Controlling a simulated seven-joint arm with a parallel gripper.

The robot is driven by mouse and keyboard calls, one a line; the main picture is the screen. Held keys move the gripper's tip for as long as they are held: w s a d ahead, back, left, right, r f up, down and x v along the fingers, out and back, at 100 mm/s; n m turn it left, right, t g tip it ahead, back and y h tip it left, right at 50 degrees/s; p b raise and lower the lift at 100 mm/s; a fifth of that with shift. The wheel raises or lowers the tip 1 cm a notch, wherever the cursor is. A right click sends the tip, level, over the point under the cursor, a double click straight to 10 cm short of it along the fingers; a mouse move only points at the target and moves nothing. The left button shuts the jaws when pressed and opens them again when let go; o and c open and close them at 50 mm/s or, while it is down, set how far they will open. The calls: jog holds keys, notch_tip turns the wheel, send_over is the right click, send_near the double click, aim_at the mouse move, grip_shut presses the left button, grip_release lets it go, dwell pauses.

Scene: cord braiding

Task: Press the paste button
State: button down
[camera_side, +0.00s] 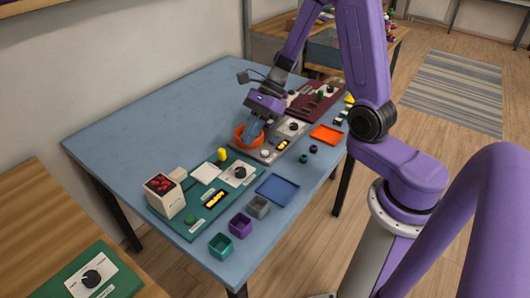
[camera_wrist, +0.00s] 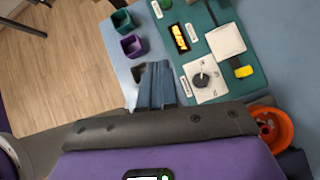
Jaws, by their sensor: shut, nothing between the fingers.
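My gripper (camera_side: 254,130) is shut and empty, in front of or above the orange bowl (camera_side: 243,140) in the side view. In the wrist view its blue-grey fingers (camera_wrist: 157,85) are together, left of the green board's dial (camera_wrist: 200,80). The green board (camera_side: 232,205) carries a round green button (camera_side: 190,219), which also shows at the top of the wrist view (camera_wrist: 165,4). A grey board (camera_side: 300,137) beside the bowl carries a pale round knob or button (camera_side: 265,153). The labels are too small to read, so I cannot tell which is the paste button.
A blue tray (camera_side: 278,189) and teal (camera_side: 221,246), purple (camera_side: 240,225) and grey cups line the near edge. The table's left side is clear.

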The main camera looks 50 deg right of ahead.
jog(key=w+d+f+m+t, duration=0.2)
jog(key=w+d+m+t, duration=0.15)
jog(key=d+m, duration=0.35)
jog(key=m+t+h, duration=0.3)
jog(key=m, duration=0.7)
send_over(268, 152)
jog(key=shift+d+f, duration=0.1)
jog(key=shift+f, duration=1.3)
jog(key=shift+f, duration=4.45)
jog(key=shift+f, duration=0.2)
jog(key=shift+f, duration=0.2)
